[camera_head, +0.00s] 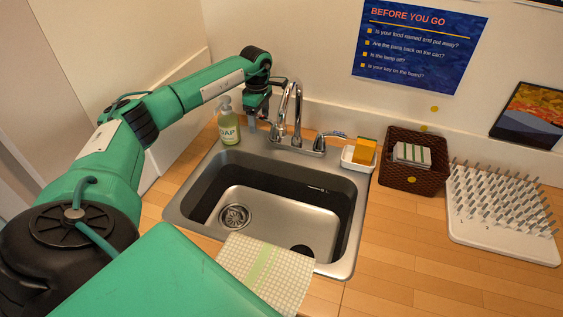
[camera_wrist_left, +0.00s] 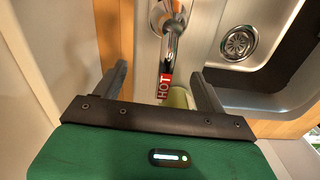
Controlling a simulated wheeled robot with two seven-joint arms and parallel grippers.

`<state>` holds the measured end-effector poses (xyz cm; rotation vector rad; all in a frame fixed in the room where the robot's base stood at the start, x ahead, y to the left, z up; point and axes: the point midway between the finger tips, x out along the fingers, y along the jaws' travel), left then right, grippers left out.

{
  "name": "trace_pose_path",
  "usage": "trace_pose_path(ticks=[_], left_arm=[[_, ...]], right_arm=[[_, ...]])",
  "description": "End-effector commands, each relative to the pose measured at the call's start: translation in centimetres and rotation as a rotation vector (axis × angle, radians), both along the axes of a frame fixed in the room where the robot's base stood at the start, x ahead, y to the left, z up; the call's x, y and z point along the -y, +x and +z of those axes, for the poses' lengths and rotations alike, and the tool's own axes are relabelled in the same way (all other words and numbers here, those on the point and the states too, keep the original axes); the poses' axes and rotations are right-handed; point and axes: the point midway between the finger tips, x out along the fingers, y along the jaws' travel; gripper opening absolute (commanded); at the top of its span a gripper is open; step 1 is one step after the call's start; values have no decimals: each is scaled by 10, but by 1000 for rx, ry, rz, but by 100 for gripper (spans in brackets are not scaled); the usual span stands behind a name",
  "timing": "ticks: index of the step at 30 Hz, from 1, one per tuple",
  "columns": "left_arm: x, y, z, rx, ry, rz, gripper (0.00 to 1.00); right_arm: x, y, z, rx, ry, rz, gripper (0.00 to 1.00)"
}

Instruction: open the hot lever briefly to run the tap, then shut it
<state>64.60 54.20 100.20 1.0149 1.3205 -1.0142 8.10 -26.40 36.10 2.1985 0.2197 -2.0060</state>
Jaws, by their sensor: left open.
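The chrome tap (camera_head: 297,105) stands at the back rim of the steel sink (camera_head: 188,178). No water stream shows. The hot lever, with a red HOT label (camera_wrist_left: 165,86), lies between the fingers of my left gripper (camera_wrist_left: 160,70) in the left wrist view. The fingers are apart on either side of it, with gaps showing. In the head view my left gripper (camera_head: 257,112) hangs left of the tap, over the hot side, and largely hides that lever. The other lever (camera_head: 332,134) sits on the right side of the tap. My right gripper is out of view.
A soap bottle (camera_head: 229,124) stands close to my left gripper. A sponge (camera_head: 364,150) in a white dish, a brown basket (camera_head: 412,181) and a white drying rack (camera_head: 490,238) stand to the right. A checked cloth (camera_head: 264,273) lies over the sink's front edge.

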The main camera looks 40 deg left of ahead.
Motion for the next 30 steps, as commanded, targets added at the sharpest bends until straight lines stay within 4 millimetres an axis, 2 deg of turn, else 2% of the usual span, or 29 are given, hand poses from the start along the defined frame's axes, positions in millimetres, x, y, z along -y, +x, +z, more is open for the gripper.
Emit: trace_pose_path(ticks=[8,24,30], left_arm=[[0,0,3,-1,0,1,73],[0,0,65,-1,0,1,73],[0,0,70,-2,0,1,73]], right_arm=[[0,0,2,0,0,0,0],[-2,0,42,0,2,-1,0],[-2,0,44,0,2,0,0]])
